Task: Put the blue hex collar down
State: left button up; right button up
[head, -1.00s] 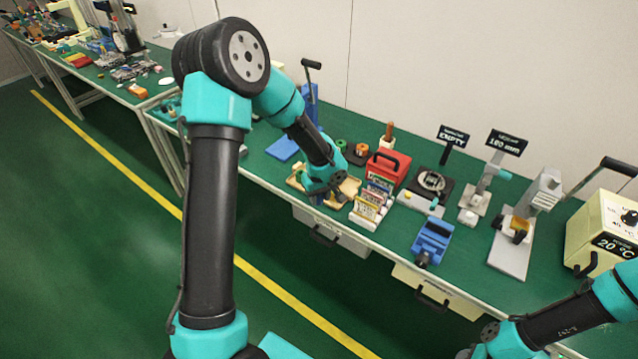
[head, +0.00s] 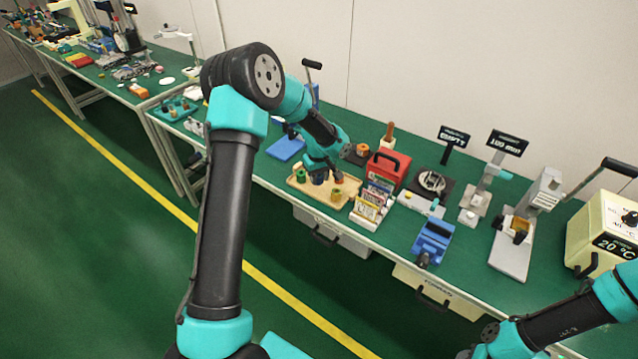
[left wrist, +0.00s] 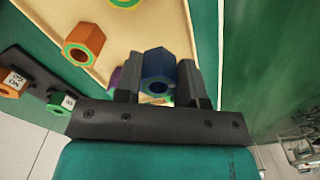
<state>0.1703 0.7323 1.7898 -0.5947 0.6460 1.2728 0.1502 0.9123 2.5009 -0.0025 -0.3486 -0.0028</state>
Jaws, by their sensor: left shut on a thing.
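My left gripper (head: 319,172) is over the wooden tray (head: 352,186) in the head view. In the left wrist view its two fingers (left wrist: 160,85) are shut on the blue hex collar (left wrist: 158,64), which sits between them. In the head view the collar shows as a dark blue patch (head: 318,180) under the gripper. Whether it touches the tray floor I cannot tell. My right gripper (head: 484,340) is at the bottom right, away from the tray; its jaws cannot be made out.
An orange hex collar (left wrist: 83,43) lies on the tray, apart from the fingers. A green collar (head: 301,176) and a yellowish one (head: 336,194) stand on the tray. A purple piece (left wrist: 114,78) is close beside one finger. A red box (head: 388,168) stands to the right.

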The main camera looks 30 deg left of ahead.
aim_at(319, 191)
pick_arm(q)
jog(key=shift+f, duration=1.55)
jog(key=shift+f, duration=0.15)
jog(key=o, duration=0.9)
notch_tip(319, 191, up, 12)
jog(key=shift+r, duration=0.2)
